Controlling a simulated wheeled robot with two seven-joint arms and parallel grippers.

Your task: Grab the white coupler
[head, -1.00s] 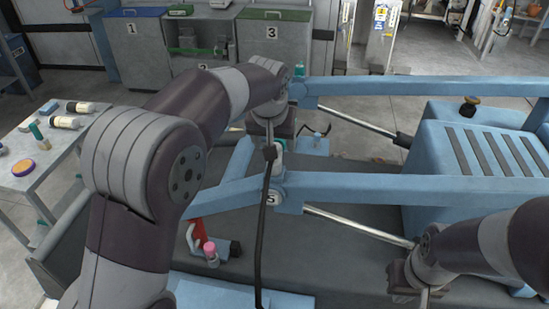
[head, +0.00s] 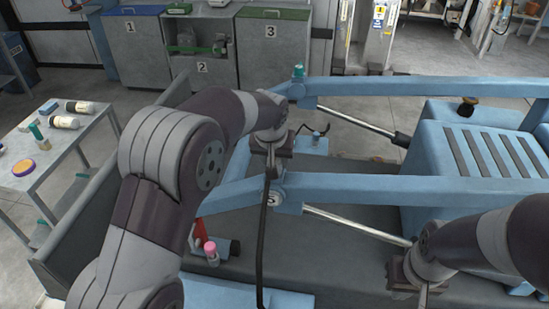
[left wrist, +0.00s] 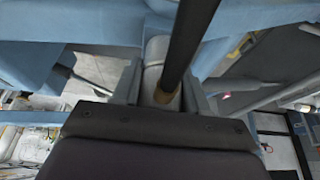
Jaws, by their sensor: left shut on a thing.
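The white coupler (left wrist: 154,66) is a pale cylinder with a tan end, between my left gripper's fingers in the left wrist view. A black hose (left wrist: 192,38) crosses in front of it. In the head view my left gripper (head: 271,163) is at the blue frame's left end, near the label "S", and hides most of the coupler. The black hose (head: 264,235) hangs down from there. My left gripper is shut on the coupler. My right gripper (head: 423,296) is low at the right, apart from the coupler; its fingertips are partly cut off.
Blue beams (head: 390,187) run rightward from the coupler area to a blue slatted housing (head: 480,145). A pink-capped bottle (head: 211,252) and red part stand below left. A side table (head: 50,165) with bottles stands at far left.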

